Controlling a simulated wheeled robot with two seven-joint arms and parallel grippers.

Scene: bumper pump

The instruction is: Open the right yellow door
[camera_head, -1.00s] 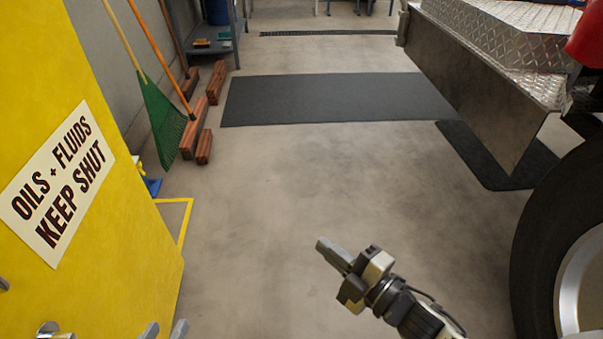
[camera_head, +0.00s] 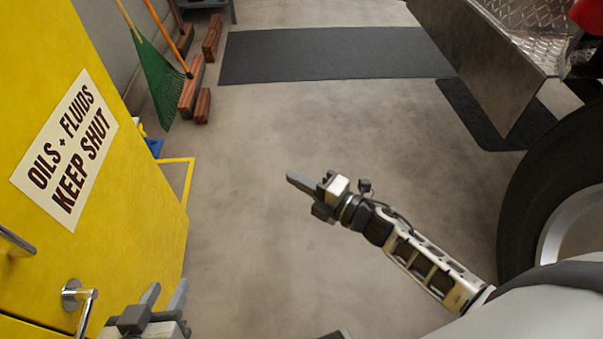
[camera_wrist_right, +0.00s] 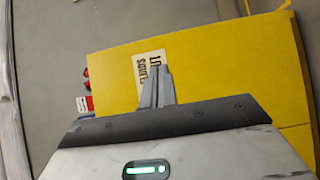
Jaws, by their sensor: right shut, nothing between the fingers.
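A yellow door panel (camera_head: 130,190) with an "OILS + FLUIDS KEEP SHUT" sign (camera_head: 66,150) fills the left of the head view. A silver lever handle (camera_head: 82,297) is at the bottom left, and part of a grey bar handle (camera_head: 16,240) shows at the left edge. My left gripper (camera_head: 165,292) is just right of the lever, its two fingers apart and empty. My right gripper (camera_head: 290,177) is shut and empty over the floor, right of the door. In the right wrist view its fingers (camera_wrist_right: 156,87) overlap the yellow surface (camera_wrist_right: 220,65) and its sign.
A green rake (camera_head: 157,80) and wooden blocks (camera_head: 192,92) stand by the left wall. A dark mat (camera_head: 330,53) lies on the floor. A vehicle's wheel (camera_head: 550,170) is at the right. The middle floor is clear.

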